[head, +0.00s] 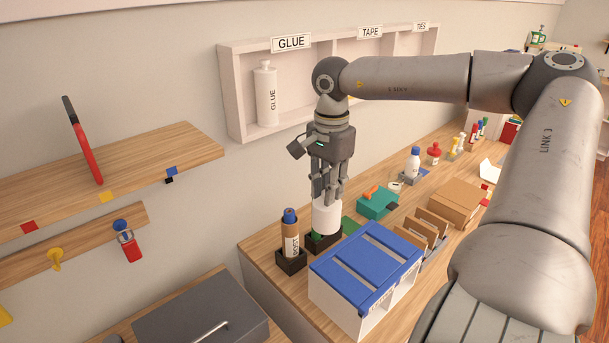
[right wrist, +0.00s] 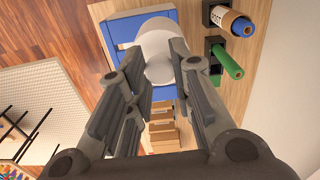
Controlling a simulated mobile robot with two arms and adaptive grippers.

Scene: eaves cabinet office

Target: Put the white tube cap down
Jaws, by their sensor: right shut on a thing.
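The white tube cap (head: 326,216) is a white cylinder held upright below my right gripper (head: 328,192). The gripper's fingers are shut on its upper part. In the right wrist view, the cap (right wrist: 160,48) sits between the fingertips (right wrist: 158,72), in front of the blue-topped box. A green tube (right wrist: 226,62) stands in a black holder (head: 322,243). In the head view the cap hides most of this tube; in the wrist view the tube is apart from the cap. My left gripper is not in view.
A brown tube with a blue end (head: 290,234) stands in another black holder close by. The white box with a blue slatted top (head: 366,262) is in front. A teal block (head: 377,204) and cardboard boxes (head: 455,202) crowd the worktop. A wall cubby (head: 232,92) is behind.

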